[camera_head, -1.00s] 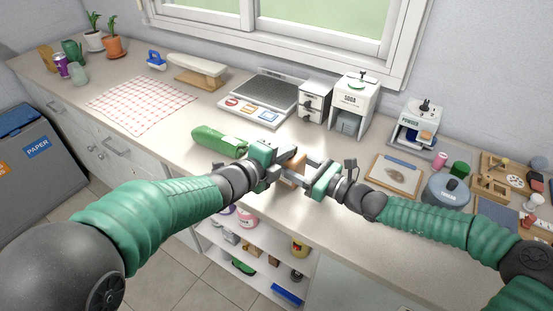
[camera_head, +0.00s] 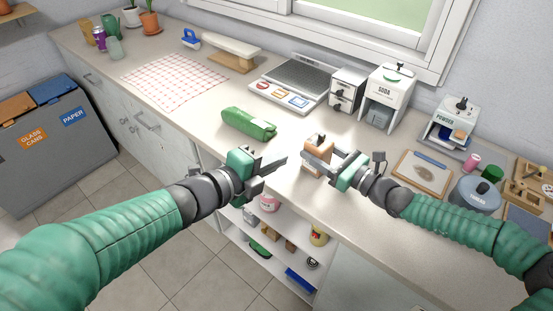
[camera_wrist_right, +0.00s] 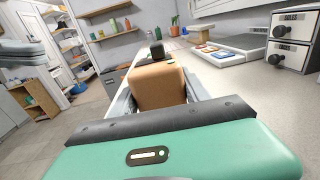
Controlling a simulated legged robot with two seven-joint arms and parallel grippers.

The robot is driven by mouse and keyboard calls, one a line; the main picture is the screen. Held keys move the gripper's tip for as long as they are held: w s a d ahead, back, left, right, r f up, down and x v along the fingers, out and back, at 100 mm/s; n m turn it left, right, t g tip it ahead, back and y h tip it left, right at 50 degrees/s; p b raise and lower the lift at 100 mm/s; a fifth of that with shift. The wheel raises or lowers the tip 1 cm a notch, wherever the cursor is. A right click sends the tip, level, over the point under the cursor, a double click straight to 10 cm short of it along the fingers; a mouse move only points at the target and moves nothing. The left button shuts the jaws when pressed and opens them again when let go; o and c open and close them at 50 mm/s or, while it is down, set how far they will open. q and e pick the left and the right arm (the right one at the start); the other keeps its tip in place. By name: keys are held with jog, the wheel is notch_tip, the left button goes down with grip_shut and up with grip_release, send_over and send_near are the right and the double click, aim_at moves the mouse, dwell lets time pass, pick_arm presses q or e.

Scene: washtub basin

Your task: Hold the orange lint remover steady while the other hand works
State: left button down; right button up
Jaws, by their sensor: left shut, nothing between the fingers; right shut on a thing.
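The orange lint remover (camera_head: 317,154) is a blocky, light orange body with a dark top part. My right gripper (camera_head: 318,160) is shut on it at the front part of the counter. In the right wrist view the lint remover (camera_wrist_right: 158,85) sits between the two grey fingers, with a dark knob-like part at its far end. I cannot tell whether its base touches the counter. My left gripper (camera_head: 276,164) is shut and empty, to the left of the lint remover and apart from it, near the counter's front edge.
A green rolled bundle (camera_head: 248,123) lies on the counter behind my left gripper. A grey-topped tray (camera_head: 290,82), the SODA dispenser (camera_head: 388,95) and the POWDER dispenser (camera_head: 452,125) stand at the back. Open shelves (camera_head: 265,243) are below the counter edge.

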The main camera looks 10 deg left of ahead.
jog(key=o, duration=1.7)
jog(key=shift+o, duration=0.2)
jog(key=shift+d, duration=0.1)
